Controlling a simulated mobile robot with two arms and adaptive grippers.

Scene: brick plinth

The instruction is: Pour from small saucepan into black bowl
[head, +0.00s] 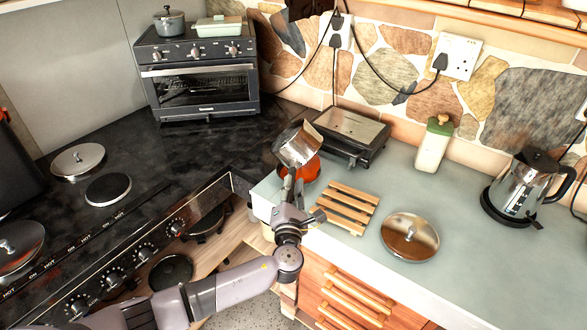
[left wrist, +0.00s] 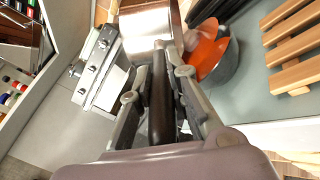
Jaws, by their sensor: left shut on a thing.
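The small saucepan (head: 296,147) is silver and is held up in the air, strongly tilted, over the front left corner of the counter. My left gripper (head: 292,187) is shut on its dark handle, which also shows between the fingers in the left wrist view (left wrist: 161,95). Below and beside the pan is the black bowl (left wrist: 229,68), dark outside, with orange in it (left wrist: 204,58). In the head view the bowl is mostly hidden by the pan and gripper; only orange shows (head: 312,170). I cannot tell whether anything is leaving the pan. My right gripper is not in view.
A slatted wooden trivet (head: 346,207) and a round metal lid (head: 409,236) lie right of the gripper. A dark grill (head: 345,136) stands behind the pan. A bottle (head: 433,146) and kettle (head: 521,186) stand farther right. The stove (head: 130,200) is at left.

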